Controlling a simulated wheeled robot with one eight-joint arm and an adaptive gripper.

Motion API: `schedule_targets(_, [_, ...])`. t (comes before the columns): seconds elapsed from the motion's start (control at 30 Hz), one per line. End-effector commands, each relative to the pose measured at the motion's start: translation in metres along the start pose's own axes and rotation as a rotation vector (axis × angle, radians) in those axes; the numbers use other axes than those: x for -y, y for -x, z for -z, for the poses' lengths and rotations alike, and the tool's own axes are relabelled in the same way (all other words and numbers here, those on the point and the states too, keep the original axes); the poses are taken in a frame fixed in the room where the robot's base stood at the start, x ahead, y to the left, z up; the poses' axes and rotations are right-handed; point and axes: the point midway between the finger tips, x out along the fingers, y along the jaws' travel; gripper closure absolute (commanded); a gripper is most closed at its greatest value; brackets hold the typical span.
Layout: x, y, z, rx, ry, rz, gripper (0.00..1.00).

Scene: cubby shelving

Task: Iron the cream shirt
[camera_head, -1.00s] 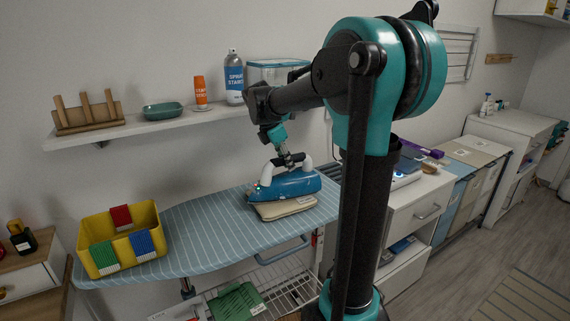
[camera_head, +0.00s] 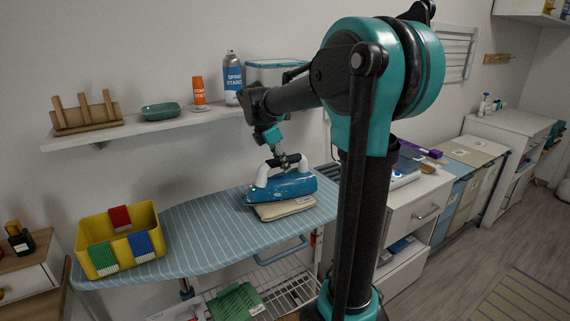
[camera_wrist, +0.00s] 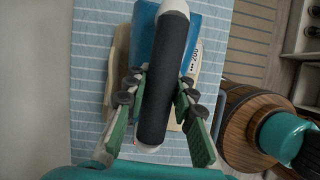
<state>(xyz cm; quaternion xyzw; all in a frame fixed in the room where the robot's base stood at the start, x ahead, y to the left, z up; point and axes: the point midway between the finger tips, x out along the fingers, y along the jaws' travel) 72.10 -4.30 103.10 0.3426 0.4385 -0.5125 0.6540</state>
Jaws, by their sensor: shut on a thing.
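The cream shirt (camera_head: 284,210) lies folded on the blue striped ironing board (camera_head: 207,232); its edge also shows in the wrist view (camera_wrist: 118,75). A blue iron (camera_head: 289,189) with a white and black handle sits over the shirt and hides most of it. My gripper (camera_head: 281,164) is above the iron and shut on its handle. In the wrist view my gripper (camera_wrist: 155,105) has a finger on each side of the black grip of the iron (camera_wrist: 160,75). Whether the soleplate touches the shirt is hard to tell.
A wall shelf (camera_head: 150,125) behind holds a wooden rack, a green dish, an orange bottle and a spray can (camera_head: 233,78). White drawers (camera_head: 414,215) stand to the right.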

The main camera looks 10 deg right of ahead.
Motion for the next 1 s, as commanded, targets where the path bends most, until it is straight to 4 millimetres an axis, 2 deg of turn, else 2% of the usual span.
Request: schedule_targets(1.0, [0.000,0.012,0.028,0.001,0.001,-0.001,1.00])
